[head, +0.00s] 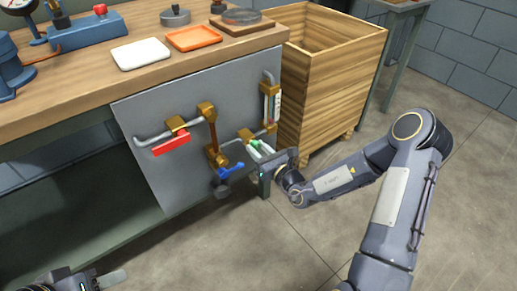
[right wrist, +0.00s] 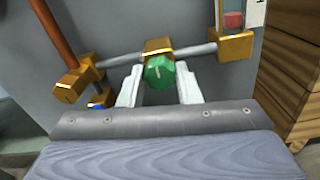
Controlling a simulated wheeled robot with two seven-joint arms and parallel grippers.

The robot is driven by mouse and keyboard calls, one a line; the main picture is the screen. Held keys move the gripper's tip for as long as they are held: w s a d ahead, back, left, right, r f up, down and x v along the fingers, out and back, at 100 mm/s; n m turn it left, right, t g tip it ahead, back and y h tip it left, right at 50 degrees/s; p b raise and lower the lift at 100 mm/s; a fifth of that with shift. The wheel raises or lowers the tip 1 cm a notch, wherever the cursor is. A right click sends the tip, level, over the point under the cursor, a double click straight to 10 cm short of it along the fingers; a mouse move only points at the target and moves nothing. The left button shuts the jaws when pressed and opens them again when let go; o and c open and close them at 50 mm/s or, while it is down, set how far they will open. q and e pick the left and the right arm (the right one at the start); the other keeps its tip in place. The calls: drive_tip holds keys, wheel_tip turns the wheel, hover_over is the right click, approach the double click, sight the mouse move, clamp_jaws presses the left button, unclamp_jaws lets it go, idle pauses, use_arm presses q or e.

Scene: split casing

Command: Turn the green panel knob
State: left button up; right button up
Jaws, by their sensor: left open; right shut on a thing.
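The green knob (right wrist: 159,72) sits on a brass valve body (right wrist: 158,45) on the grey panel (head: 150,115). In the right wrist view the two pale fingers of my right gripper (right wrist: 160,85) stand on either side of it, shut on it. In the head view the green knob (head: 256,144) shows only partly behind my right gripper (head: 262,150). My left gripper (head: 100,279) is at the bottom left of the head view, open, away from the panel and partly cut off by the frame.
A red handle (head: 171,145) and a blue handle (head: 231,171) are on the same pipework. A sight gauge (head: 271,103) is above right of the knob. A wooden crate (head: 335,85) stands right of the panel. The workbench (head: 85,75) holds trays and instruments. Floor in front is clear.

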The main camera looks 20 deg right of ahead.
drive_tip(key=shift+a+r+n+p, duration=0.15)
drive_tip(key=shift+n+p, duration=0.55)
drive_tip(key=shift+n, duration=0.5)
drive_tip(key=shift+n+p, duration=0.4)
drive_tip(key=shift+n, duration=1.4)
drive_tip(key=n, duration=0.2)
drive_tip(key=shift+n, duration=0.4)
drive_tip(key=n, duration=0.4)
drive_tip(key=shift+f, duration=0.2)
drive_tip(key=n+b, duration=0.3)
drive_tip(key=n, duration=0.3)
drive_tip(key=shift+n, duration=0.4)
drive_tip(key=o, duration=1)
drive_tip(key=shift+r, duration=0.1)
drive_tip(key=shift+c, duration=0.2)
